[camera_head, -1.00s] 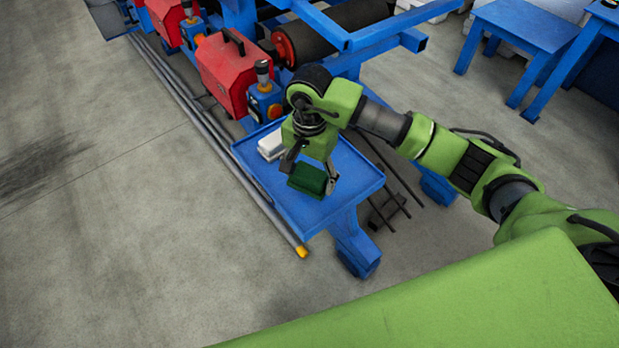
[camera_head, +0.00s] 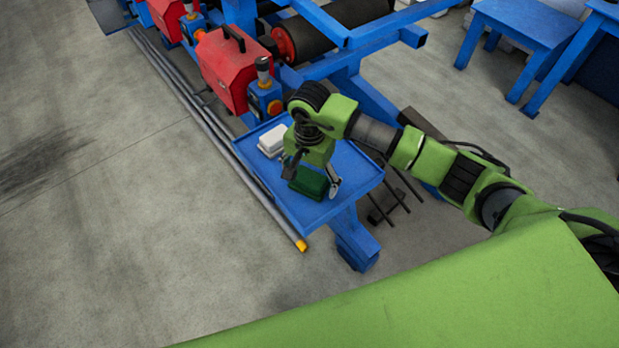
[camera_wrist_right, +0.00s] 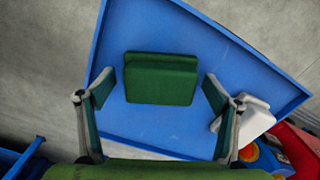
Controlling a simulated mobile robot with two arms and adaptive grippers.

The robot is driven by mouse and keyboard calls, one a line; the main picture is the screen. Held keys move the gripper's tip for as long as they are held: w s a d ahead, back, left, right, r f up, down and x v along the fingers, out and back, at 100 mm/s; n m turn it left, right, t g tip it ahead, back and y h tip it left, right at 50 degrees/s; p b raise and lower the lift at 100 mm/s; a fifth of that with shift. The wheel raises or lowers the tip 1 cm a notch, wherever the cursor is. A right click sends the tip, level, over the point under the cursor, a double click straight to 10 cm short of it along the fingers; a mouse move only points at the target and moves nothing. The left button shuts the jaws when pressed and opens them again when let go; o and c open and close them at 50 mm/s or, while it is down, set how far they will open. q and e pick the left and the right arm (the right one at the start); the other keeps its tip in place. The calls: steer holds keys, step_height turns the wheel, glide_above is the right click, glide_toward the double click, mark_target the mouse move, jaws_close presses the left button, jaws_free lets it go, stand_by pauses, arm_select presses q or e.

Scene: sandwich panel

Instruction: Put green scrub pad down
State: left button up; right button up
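The green scrub pad (camera_head: 309,182) lies on the blue tray table (camera_head: 346,190), below my right gripper (camera_head: 311,176) in the head view. In the right wrist view the pad (camera_wrist_right: 161,79) lies flat on the blue surface (camera_wrist_right: 225,60). The right gripper's fingers (camera_wrist_right: 160,95) stand wide apart, one on each side of the pad, with blue surface showing between each finger and the pad. The gripper is open and empty. My left gripper is in neither view.
A white pad (camera_head: 272,141) lies on the same table, close to the right gripper; it also shows in the right wrist view (camera_wrist_right: 256,122). A red box (camera_head: 226,68) and a blue control unit (camera_head: 264,97) stand behind the table. Pipes (camera_head: 230,150) run along its left side.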

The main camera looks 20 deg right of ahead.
mark_target(310, 177)
steer(key=shift+r+p, duration=0.3)
steer(key=shift+p, duration=0.05)
step_height(310, 177, up, 12)
steer(key=b, duration=0.3)
steer(key=shift+f, duration=0.15)
